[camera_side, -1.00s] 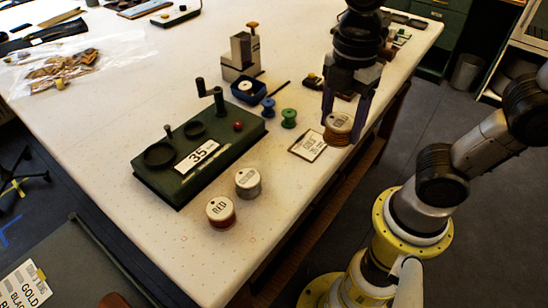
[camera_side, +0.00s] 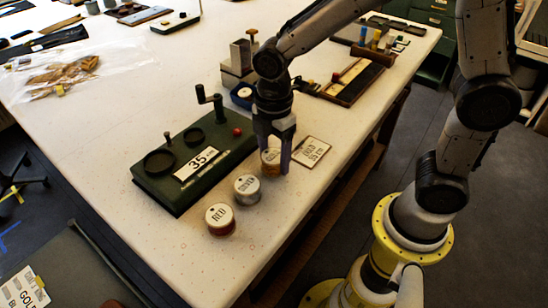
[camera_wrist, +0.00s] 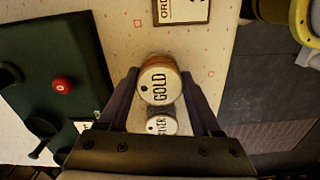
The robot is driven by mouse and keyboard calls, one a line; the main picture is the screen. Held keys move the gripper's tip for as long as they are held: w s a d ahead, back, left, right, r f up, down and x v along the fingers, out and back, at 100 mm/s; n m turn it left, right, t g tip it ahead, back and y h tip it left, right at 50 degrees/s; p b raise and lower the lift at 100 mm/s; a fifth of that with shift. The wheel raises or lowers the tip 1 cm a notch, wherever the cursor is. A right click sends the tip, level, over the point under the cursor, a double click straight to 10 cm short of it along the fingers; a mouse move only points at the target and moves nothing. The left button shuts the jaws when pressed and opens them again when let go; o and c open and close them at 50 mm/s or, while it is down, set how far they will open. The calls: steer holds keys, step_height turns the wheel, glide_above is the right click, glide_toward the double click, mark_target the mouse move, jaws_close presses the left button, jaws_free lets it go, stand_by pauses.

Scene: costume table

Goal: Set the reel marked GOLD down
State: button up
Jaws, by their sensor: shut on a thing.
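The GOLD reel (camera_wrist: 158,82), with a pale top and dark lettering, is between the fingers of my gripper (camera_wrist: 160,88) in the wrist view. My gripper also shows in the side view (camera_side: 272,160), shut on the reel (camera_side: 270,157) and partly covering it. The silver-grey reel (camera_side: 247,189) stands just in front of it, and the RED reel (camera_side: 220,218) stands further toward the front, roughly in one line. In the wrist view the silver-grey reel (camera_wrist: 162,125) is partly hidden and looks smaller than GOLD. I cannot tell whether GOLD touches the table.
The green winder (camera_side: 190,165) with its crank and 35 plate is left of the reels. A framed card (camera_side: 312,152) lies right of my gripper. The table's right edge is near; bare tabletop (camera_side: 225,265) lies in front.

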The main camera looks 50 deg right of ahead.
mark_target(274, 155)
steer(key=shift+f, duration=0.55)
steer(key=shift+f, duration=0.15)
steer(key=o, duration=1.4)
step_height(274, 155, up, 12)
steer(key=s+d+r+m+t, duration=0.1)
steer(key=s+d+m+t, duration=0.4)
steer(key=s+d+m, duration=0.4)
steer(key=s+m, duration=0.5)
steer(key=m, duration=0.2)
steer(key=shift+s+t, duration=0.2)
steer(key=shift+t, duration=0.1)
